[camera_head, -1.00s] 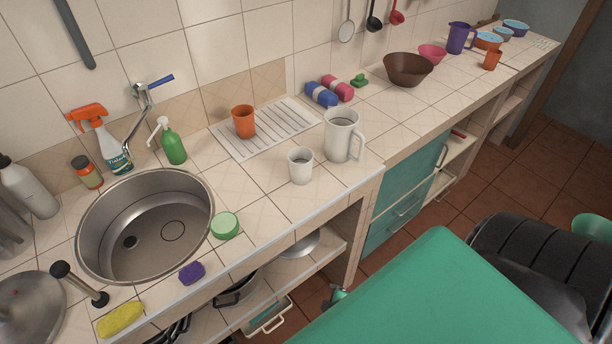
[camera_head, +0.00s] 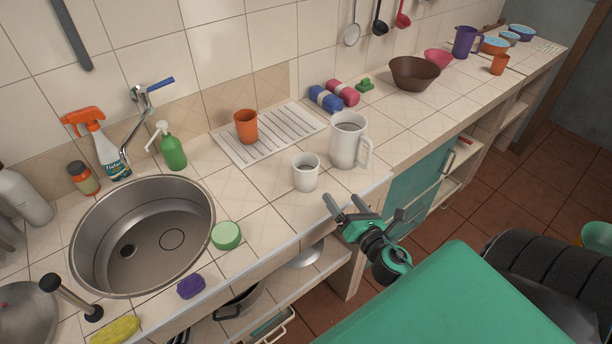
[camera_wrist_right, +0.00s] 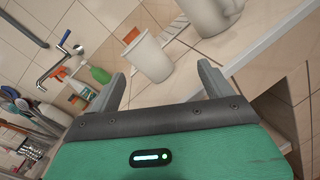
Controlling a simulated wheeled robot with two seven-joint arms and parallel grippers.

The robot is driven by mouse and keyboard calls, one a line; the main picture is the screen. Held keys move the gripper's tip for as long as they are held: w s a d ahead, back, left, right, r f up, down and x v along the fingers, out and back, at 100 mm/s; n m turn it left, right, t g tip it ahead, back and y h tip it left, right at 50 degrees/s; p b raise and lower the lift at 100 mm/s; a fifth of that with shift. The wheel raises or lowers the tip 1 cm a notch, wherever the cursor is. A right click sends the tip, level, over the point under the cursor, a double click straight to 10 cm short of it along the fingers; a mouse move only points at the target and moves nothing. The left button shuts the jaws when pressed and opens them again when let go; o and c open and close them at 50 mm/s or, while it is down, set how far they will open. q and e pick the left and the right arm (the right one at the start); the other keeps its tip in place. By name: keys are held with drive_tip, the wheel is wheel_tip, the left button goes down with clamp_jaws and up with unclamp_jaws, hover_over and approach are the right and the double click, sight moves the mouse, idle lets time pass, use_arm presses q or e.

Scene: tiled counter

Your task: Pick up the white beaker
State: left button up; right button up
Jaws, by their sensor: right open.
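The white beaker (camera_head: 305,175) stands upright on the tiled counter, near its front edge. Beside it, to the right, is a larger white jug (camera_head: 346,145) with a handle. My right gripper (camera_head: 342,200) is open and empty at the counter's front edge, to the right of the beaker and apart from it. In the right wrist view the beaker (camera_wrist_right: 150,56) appears ahead, between the directions of the two open fingers (camera_wrist_right: 162,75). The jug (camera_wrist_right: 207,14) shows beyond the right finger. My left gripper is not in view.
An orange cup (camera_head: 246,127) stands on the white drying rack (camera_head: 282,145) behind the beaker. The sink (camera_head: 142,240), a green round sponge (camera_head: 226,236) and a green soap bottle (camera_head: 172,150) are to the left. The counter just left of the beaker is clear.

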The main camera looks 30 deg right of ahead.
sight(314, 181)
drive_tip(key=w+n+y+p, duration=0.1)
drive_tip(key=w+n, duration=0.1)
drive_tip(key=w+a+n+y+p, duration=0.1)
drive_tip(key=w+n, duration=0.2)
drive_tip(key=w+n+y+p, duration=0.1)
drive_tip(key=w+n, duration=0.1)
drive_tip(key=shift+w+a+f+n, duration=0.3)
drive_tip(key=shift+a+f+n, duration=0.05)
drive_tip(key=shift+n, duration=0.05)
drive_tip(key=shift+w+f, duration=0.1)
drive_tip(key=shift+w, duration=0.45)
drive_tip(key=shift+w+a+p, duration=0.1)
drive_tip(key=shift+w+p, duration=0.25)
drive_tip(key=shift+w, duration=0.05)
drive_tip(key=shift+w+a+p, duration=0.15)
drive_tip(key=shift+w+p, duration=0.6)
drive_tip(key=shift+w, duration=1.5)
